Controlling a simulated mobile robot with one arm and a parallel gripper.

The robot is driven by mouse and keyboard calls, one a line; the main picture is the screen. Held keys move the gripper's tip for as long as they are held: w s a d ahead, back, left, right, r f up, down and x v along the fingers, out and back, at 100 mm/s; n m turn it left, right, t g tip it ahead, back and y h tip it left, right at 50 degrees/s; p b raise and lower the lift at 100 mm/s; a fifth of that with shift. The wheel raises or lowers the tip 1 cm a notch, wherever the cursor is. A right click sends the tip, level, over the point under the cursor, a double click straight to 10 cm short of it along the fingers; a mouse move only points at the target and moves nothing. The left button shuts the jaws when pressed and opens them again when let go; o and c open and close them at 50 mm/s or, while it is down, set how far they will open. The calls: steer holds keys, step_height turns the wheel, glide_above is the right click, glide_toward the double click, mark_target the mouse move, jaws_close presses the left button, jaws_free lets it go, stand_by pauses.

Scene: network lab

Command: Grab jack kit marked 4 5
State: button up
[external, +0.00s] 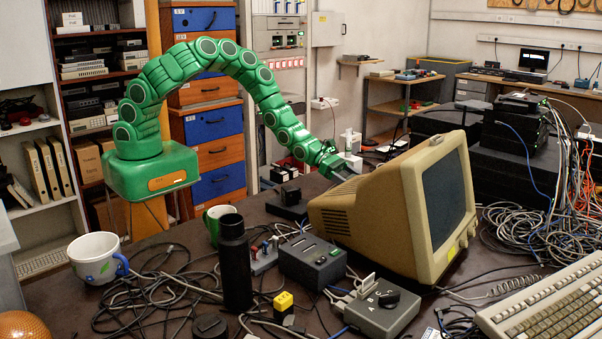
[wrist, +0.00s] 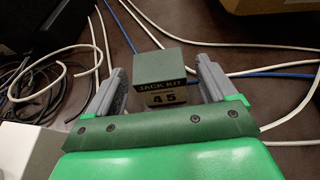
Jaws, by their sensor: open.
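The jack kit (wrist: 164,78) is a small dark green box with a pale label reading "JACK KIT" and "4 5", seen in the wrist view. It sits on the dark table among cables. My gripper (wrist: 160,85) is open, with one grey finger on each side of the box. I see gaps between the fingers and the box, and cannot tell whether either touches. In the external view my gripper (external: 345,172) reaches down behind the beige monitor (external: 405,205). The jack kit cannot be made out there.
White and blue cables (wrist: 135,35) run around the box. A white object (wrist: 30,150) is at the lower left of the wrist view. A black bottle (external: 236,265), a grey switch box (external: 376,308) and a mug (external: 97,258) stand on the table in front.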

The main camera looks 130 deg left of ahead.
steer(key=shift+x, duration=0.85)
steer(key=shift+r, duration=0.1)
steer(key=c, duration=1.1)
steer(key=shift+r, duration=0.75)
steer(key=shift+s+d+r, duration=1.35)
steer(key=shift+s+r, duration=0.5)
steer(key=shift+r, duration=0.05)
steer(key=shift+s+d+r, duration=1.4)
steer(key=shift+s+r, duration=0.5)
steer(key=shift+s+d+r, duration=1.35)
steer(key=shift+s+r, duration=0.5)
steer(key=shift+r, duration=0.05)
